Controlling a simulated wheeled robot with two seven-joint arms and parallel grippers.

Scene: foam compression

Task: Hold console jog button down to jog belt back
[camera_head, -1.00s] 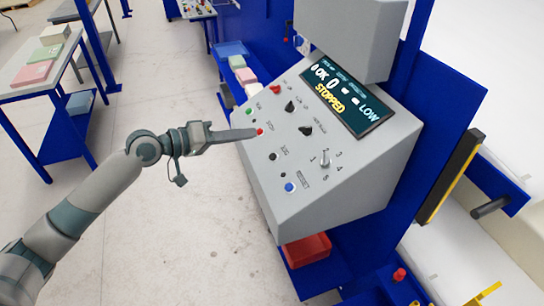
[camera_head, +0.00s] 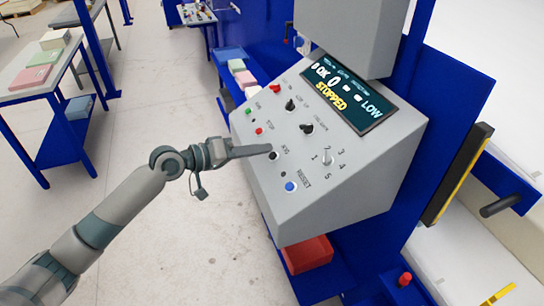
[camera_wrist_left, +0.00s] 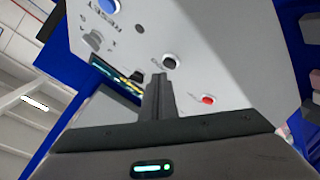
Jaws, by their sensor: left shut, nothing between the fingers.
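The grey sloped console (camera_head: 330,185) carries the small black jog button (camera_head: 272,155), beside the printed JOG label. My left gripper (camera_head: 267,149) is shut and empty, its fingertips right at the jog button. In the left wrist view the closed fingers (camera_wrist_left: 157,80) point toward the black jog button (camera_wrist_left: 169,61), which shows just beyond the tips. I cannot tell whether they touch it or whether it is pressed. The console display (camera_head: 348,95) reads STOPPED, with OK, 0 and LOW. The belt cannot be made out. My right gripper is not in view.
The red stop button (camera_head: 259,131) and blue reset button (camera_head: 290,187) lie on either side of the jog button. Black knobs (camera_head: 306,128) sit further up the panel. A red bin (camera_head: 307,254) is below the console. The floor at left is open, with a table (camera_head: 45,75) behind.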

